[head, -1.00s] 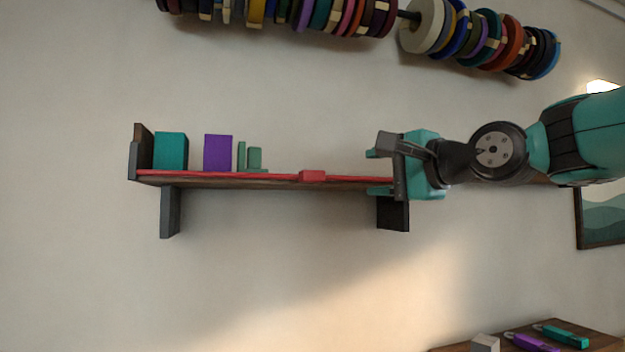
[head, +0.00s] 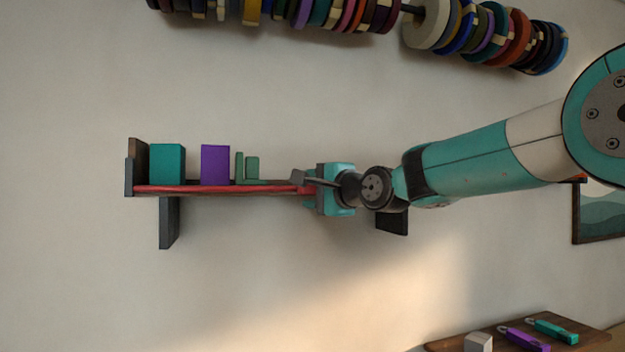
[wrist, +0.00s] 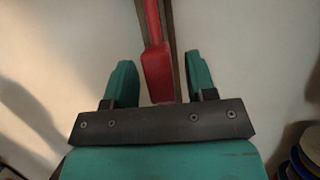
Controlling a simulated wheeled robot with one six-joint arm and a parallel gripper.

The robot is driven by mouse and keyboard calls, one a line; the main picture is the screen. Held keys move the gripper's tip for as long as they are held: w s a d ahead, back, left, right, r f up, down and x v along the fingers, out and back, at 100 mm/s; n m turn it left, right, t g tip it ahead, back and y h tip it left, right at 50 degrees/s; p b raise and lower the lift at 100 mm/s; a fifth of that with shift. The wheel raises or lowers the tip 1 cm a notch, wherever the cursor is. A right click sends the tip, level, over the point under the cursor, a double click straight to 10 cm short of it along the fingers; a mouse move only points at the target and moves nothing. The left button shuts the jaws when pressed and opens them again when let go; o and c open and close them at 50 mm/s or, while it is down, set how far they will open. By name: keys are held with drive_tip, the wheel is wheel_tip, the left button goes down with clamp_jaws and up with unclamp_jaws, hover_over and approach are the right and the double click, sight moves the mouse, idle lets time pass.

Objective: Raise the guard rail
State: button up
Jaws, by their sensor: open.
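The guard rail (head: 220,189) is a thin red bar along the front edge of the wall shelf, lying low at the board's level. Its red block-shaped grip is mostly hidden by my gripper in the head view. In the wrist view the red grip (wrist: 157,72) lies between the two teal fingers, with clear gaps on both sides. My gripper (wrist: 160,82) is open around the grip and not closed on it. In the head view my gripper (head: 306,186) is at the right part of the shelf front.
The shelf holds a teal box (head: 167,164), a purple box (head: 215,165) and small green pieces (head: 247,169). Spools (head: 485,35) hang above. A side table (head: 560,328) with purple and teal tools is at the lower right. Wall space below the shelf is free.

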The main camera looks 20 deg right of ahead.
drive_tip(key=shift+w+a, duration=0.15)
drive_tip(key=shift+w, duration=0.05)
clamp_jaws()
wheel_tip(320, 180, up, 5)
drive_tip(key=p, duration=0.2)
drive_tip(key=shift+f+p, duration=0.1)
drive_tip(key=shift+p, duration=0.2)
drive_tip(key=shift+f, duration=0.1)
unclamp_jaws()
drive_tip(key=shift+f, duration=0.1)
